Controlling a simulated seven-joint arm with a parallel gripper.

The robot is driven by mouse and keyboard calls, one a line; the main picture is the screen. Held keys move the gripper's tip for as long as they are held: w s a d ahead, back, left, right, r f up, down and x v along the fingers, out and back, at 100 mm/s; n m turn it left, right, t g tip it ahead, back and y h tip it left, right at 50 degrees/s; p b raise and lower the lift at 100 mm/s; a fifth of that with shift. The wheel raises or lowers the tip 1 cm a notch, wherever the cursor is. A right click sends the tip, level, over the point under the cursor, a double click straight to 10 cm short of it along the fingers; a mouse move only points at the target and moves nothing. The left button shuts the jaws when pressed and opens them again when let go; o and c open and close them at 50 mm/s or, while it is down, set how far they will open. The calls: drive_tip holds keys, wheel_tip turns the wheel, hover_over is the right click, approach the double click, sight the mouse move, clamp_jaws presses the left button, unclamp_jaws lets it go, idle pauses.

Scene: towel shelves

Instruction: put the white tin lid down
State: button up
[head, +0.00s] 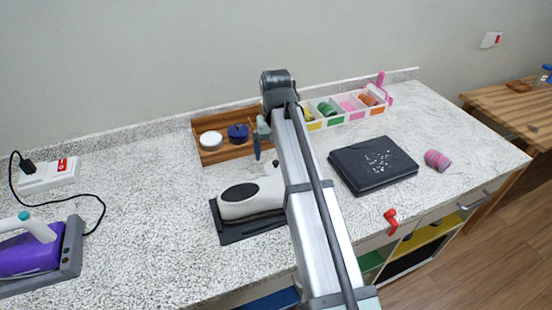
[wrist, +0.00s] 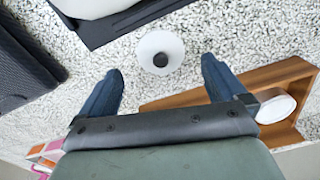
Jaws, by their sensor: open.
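The white tin lid (wrist: 160,50) with its dark knob lies on the speckled countertop in the wrist view. It sits just beyond and between the fingertips of my gripper (wrist: 162,75), which is open, with a gap on both sides of the lid. A white round tin (head: 211,139) stands in the tray (head: 213,156); a white tin in the tray also shows at the right of the wrist view (wrist: 276,107).
A white iron (head: 250,197) on a dark pad is close in front. A black case (head: 373,165) and a divided white caddy (head: 345,111) are to the right.

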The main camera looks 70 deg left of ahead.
wheel_tip(320, 180, up, 7)
drive_tip(key=shift+r, duration=0.15)
drive_tip(key=shift+c, duration=0.3)
drive_tip(key=shift+r, duration=0.2)
drive_tip(key=shift+c, duration=1.4)
drive_tip(key=c, duration=0.5)
drive_tip(key=s+d+y, duration=0.1)
drive_tip(key=s+d, duration=0.2)
drive_tip(key=d, duration=0.4)
drive_tip(key=shift+c, duration=0.2)
drive_tip(key=m+t+y, duration=0.2)
drive_tip(key=y, duration=0.1)
hover_over(276, 162)
drive_tip(key=d, duration=0.2)
drive_tip(key=f, duration=0.6)
drive_tip(key=shift+s+d+f, duration=0.2)
drive_tip(key=shift+s+f, duration=0.1)
drive_tip(key=shift+f, duration=0.1)
drive_tip(key=shift+s+x, duration=0.15)
drive_tip(key=shift+x, duration=1.15)
drive_tip(key=shift+s+x, duration=0.15)
drive_tip(key=shift+x, duration=1.1)
